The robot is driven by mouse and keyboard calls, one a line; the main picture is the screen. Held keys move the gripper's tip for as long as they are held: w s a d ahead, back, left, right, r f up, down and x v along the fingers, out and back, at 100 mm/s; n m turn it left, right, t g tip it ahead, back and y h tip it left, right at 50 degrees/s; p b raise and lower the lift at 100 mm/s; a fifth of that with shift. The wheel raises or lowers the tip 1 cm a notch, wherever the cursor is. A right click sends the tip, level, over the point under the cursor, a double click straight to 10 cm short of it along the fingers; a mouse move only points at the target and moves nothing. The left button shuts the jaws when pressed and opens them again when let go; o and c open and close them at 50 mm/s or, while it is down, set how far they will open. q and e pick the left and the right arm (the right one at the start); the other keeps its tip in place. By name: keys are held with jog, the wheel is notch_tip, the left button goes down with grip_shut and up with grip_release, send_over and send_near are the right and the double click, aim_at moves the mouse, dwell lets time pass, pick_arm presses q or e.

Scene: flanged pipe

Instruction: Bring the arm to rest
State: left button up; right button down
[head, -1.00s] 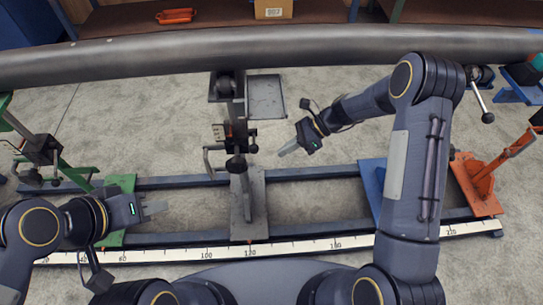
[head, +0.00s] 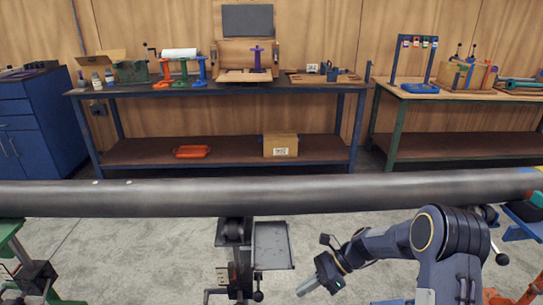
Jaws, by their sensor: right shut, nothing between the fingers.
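My right arm comes up from the lower right, bends at the elbow and reaches left. Its gripper (head: 307,287) is shut and empty, pointing down and left near the bottom of the head view. It is below the pipe and apart from it, to the right of the grey centre stand. The long dark grey pipe (head: 270,196) runs level across the whole view. My left gripper is out of the frame.
The grey centre stand (head: 235,262) is under the pipe, with a small grey tray (head: 273,245) beside it. A green stand (head: 10,232) is at the left edge. Workbenches with tools stand behind, the near one with a cardboard box (head: 280,145) on its shelf. A blue cabinet (head: 38,125) is at far left.

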jog(key=s+d+r+n+t+h+p, duration=0.1)
jog(key=s+d+r+n+p, duration=0.25)
jog(key=r, duration=0.65)
jog(key=s+d+r+n+t+h+p, duration=0.15)
jog(key=s+r+n, duration=0.25)
jog(key=s+r, duration=0.5)
jog(key=s+d+r+n+t+h+p, duration=0.2)
jog(key=s+r+n, duration=0.2)
jog(key=s, duration=0.3)
jog(key=s+d+r+n+t+h+p, duration=0.2)
jog(key=s+r+n+t, duration=0.1)
jog(key=s+n, duration=0.3)
jog(key=shift+s+r+p, duration=0.3)
jog(key=shift+s+r, duration=0.1)
jog(key=shift+r, duration=0.3)
